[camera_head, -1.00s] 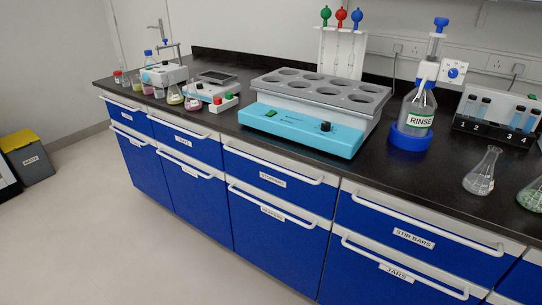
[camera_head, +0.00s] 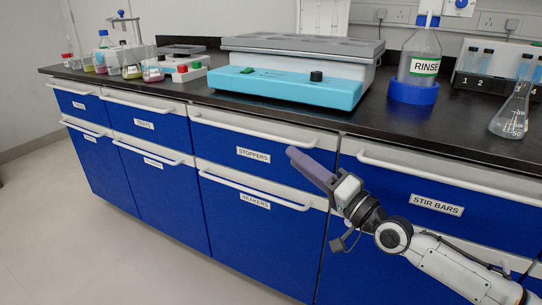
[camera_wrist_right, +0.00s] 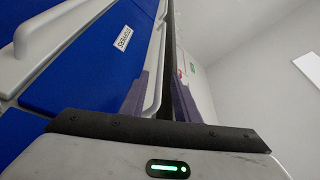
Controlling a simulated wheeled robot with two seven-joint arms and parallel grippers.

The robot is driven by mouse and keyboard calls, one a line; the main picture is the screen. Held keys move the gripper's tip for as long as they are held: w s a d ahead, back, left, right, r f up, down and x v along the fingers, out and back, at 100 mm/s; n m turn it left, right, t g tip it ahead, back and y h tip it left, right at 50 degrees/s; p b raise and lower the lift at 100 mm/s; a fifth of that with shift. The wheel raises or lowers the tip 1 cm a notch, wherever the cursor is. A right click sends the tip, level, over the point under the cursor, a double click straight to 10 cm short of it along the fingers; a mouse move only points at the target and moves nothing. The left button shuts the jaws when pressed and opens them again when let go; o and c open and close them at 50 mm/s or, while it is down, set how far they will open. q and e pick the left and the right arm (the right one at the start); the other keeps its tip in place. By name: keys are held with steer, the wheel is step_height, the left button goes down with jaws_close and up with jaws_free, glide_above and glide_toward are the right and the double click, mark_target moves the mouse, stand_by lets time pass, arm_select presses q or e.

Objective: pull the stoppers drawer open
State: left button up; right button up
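The stoppers drawer (camera_head: 225,150) is a blue front with a white "STOPPERS" label and a white bar handle (camera_head: 245,129). It looks shut, flush with the fronts beside it. My right gripper (camera_head: 296,158) is in front of the drawer's right end, just below the handle's right end. In the right wrist view the purple fingers (camera_wrist_right: 158,98) are apart and hold nothing. There the drawer label (camera_wrist_right: 123,37) is left of the fingers, and the white handle (camera_wrist_right: 158,60) runs in line with the gap between them. Contact with the handle cannot be told. My left gripper is not in view.
The beakers drawer (camera_head: 240,235) with its own handle is below; the stir bars drawer (camera_head: 390,195) is to the right. The black countertop (camera_head: 365,118) overhangs, carrying a blue-fronted heater (camera_head: 285,88) and a rinse bottle (camera_head: 420,50). The floor at left is clear.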

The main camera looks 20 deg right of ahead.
mark_target(271, 137)
steer(key=x, duration=1)
steer(key=shift+w+r, duration=0.15)
steer(key=shift+r, duration=0.1)
steer(key=shift+c, duration=0.2)
steer(key=shift+d, duration=0.1)
jaws_close()
